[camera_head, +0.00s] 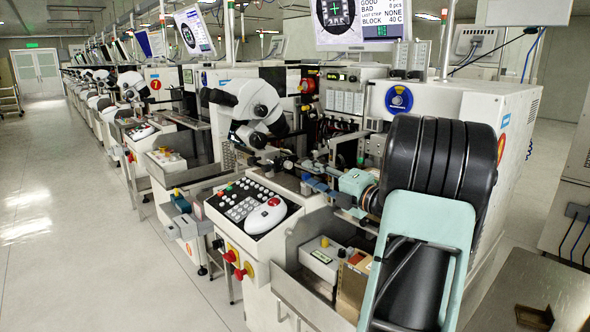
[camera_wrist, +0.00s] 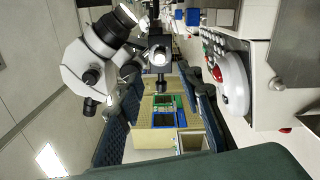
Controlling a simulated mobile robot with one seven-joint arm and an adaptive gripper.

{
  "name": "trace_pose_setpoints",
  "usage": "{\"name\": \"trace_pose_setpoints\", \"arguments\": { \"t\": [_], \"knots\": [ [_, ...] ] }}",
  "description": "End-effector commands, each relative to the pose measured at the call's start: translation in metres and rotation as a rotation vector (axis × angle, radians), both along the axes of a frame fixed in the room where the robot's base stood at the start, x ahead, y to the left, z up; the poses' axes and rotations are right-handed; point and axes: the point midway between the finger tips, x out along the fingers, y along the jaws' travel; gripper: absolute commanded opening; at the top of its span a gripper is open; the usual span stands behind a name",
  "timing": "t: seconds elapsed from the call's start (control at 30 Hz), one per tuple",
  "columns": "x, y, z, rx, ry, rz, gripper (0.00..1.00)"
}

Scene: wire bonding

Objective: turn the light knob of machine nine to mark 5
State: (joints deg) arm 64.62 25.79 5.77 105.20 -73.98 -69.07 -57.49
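The nearest machine (camera_head: 290,275) fills the middle of the head view. I cannot read a nine on it, and no light knob or mark 5 can be made out. Its white microscope (camera_head: 245,105) has black knobs; the microscope also shows at upper left in the wrist view (camera_wrist: 88,62). My gripper (camera_head: 306,176) reaches left beside the microscope, above the work area. In the wrist view its two dark blue fingers stand apart with nothing gripped between them. Beyond the gap lie a green-framed part (camera_wrist: 165,102) and a blue-framed part (camera_wrist: 175,122).
A control panel (camera_head: 245,208) with many buttons and a white-and-red mouse-like device (camera_head: 266,216) lies left of my gripper. A small white box (camera_head: 321,258) with knobs stands in the front tray. A monitor (camera_head: 360,22) hangs above. The aisle floor (camera_head: 95,250) is clear.

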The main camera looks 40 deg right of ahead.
Motion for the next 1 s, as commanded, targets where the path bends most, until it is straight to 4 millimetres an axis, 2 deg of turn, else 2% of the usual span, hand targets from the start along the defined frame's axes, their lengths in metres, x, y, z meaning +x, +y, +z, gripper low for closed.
{"name": "trace_pose_setpoints", "arguments": {
  "t": [0.2,0.4,0.57,0.8,0.83,1.0],
  "knots": [
    [0.044,0.004,0.000,0.000,-0.001,0.002,0.34],
    [0.070,0.006,0.000,0.001,0.000,0.001,0.34],
    [0.079,0.006,0.000,0.001,0.001,-0.001,0.34],
    [0.079,0.006,0.000,0.001,0.001,-0.001,0.34],
    [0.079,0.006,0.000,0.001,0.001,-0.001,0.33],
    [0.079,0.006,0.000,0.001,0.002,-0.001,0.14]
  ]
}}
